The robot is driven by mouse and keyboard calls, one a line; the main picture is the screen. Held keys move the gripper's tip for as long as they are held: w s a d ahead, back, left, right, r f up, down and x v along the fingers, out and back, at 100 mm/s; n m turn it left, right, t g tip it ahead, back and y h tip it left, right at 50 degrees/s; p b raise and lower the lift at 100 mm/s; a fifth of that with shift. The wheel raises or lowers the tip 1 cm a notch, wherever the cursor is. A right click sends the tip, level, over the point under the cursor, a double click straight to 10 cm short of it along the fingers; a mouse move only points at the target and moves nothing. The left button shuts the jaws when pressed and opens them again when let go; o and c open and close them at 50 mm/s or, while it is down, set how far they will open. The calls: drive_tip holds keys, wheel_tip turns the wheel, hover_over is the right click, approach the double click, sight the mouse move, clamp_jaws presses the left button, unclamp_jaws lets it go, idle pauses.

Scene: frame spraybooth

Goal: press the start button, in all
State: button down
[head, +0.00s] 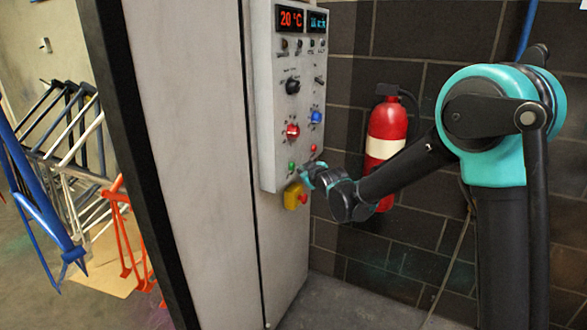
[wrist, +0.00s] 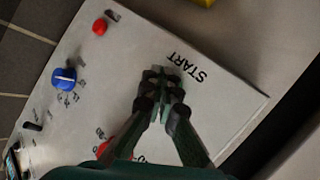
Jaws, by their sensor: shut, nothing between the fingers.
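The grey control panel (head: 266,110) is on the front of the cabinet in the head view. A small green button (head: 292,166) is low on it. My gripper (head: 302,173) is shut and empty, its tips close to the panel just right of the green button. In the wrist view the shut fingers (wrist: 163,84) point at the panel beside the printed word START (wrist: 187,67). They hide the spot by that label, so I cannot see the button there or tell whether the tips touch it.
A red knob (head: 292,131), a blue knob (head: 316,117) and a small red button (head: 313,148) are above the gripper. A yellow box (head: 292,195) with a red button is just below. A fire extinguisher (head: 385,135) hangs on the wall behind my arm.

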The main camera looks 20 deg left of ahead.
drive_tip(key=shift+d, duration=0.15)
drive_tip(key=shift+s+d, duration=0.2)
drive_tip(key=shift+d, duration=2.2)
drive_tip(key=s+d+f+m+g+h, duration=0.1)
drive_tip(key=s+d+f+m+h, duration=0.1)
drive_tip(key=d, duration=0.8)
drive_tip(key=s+d+f+m+h, duration=0.2)
drive_tip(key=d, duration=0.8)
drive_tip(key=s+d+f+m+g+h, duration=0.1)
drive_tip(key=s+d+f+m+h, duration=0.15)
drive_tip(key=d, duration=0.65)
drive_tip(key=s+d+f+m+g+h, duration=0.1)
drive_tip(key=s+d+f+m+g, duration=0.1)
drive_tip(key=s+d, duration=0.8)
drive_tip(key=s+d+f+m+g+h, duration=0.2)
drive_tip(key=s+d+f+m, duration=0.3)
drive_tip(key=s+d, duration=0.5)
wheel_tip(320, 180, down, 2)
drive_tip(key=shift+s+d+f+g, duration=0.2)
drive_tip(key=shift+s+g, duration=0.1)
drive_tip(key=shift+s, duration=0.15)
